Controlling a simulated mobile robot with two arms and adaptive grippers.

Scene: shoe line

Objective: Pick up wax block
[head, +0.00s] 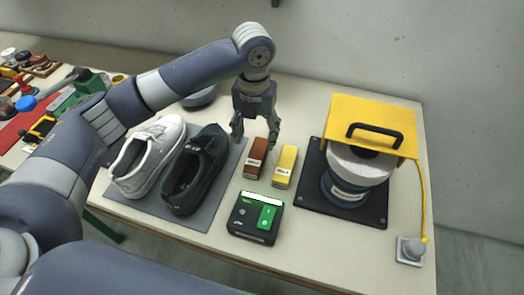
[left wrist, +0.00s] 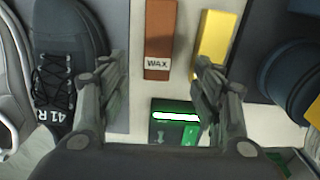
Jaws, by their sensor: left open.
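The wax block (head: 255,158) is a reddish-brown bar with a white label, lying on the table beside a yellow bar (head: 285,167). In the left wrist view the brown wax block (left wrist: 160,35) shows the word WAX on its label, and the yellow bar (left wrist: 214,38) is to its right. My left gripper (head: 255,140) is open and empty, pointing down above the far end of the wax block. In the left wrist view its fingers stand apart, with the wax block between them in the picture. My right gripper is not in view.
A white shoe (head: 146,157) and a black shoe (head: 195,168) stand on a grey mat (head: 231,172) left of the block. A green-and-black device (head: 255,219) lies in front. A grinder with yellow hood (head: 370,118) stands on the right. Bare table surrounds the bars.

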